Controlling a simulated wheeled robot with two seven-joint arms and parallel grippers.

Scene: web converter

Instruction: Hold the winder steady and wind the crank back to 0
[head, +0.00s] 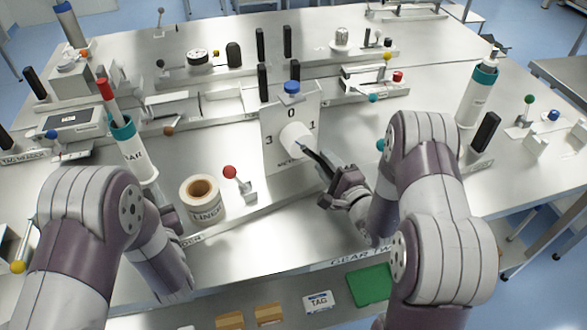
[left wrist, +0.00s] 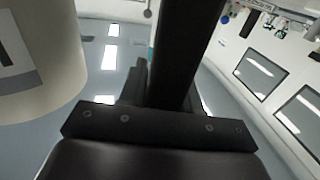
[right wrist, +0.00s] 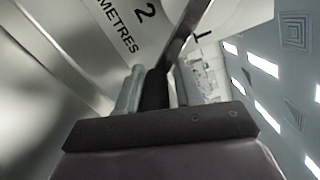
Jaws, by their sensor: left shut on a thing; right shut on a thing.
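The winder's white upright dial panel (head: 277,125) shows 0 at the top, 1 at right and 3 at left in the head view. The right wrist view shows its 2 and METRES lettering (right wrist: 120,30). The crank has a white hub (head: 296,139) and a dark arm (head: 318,160) slanting down to the right, between 1 and 2. My right gripper (head: 340,187) is shut on the crank's handle (right wrist: 157,88). My left gripper (left wrist: 160,95) is shut on a black upright post (left wrist: 187,50). In the head view my left arm mostly hides that post.
A liner roll (head: 203,198) and a red-knobbed lever (head: 230,172) stand between my arms. A teal-and-white bottle (head: 132,150) is behind my left arm; another (head: 478,92) is at right. The bench front is mostly clear.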

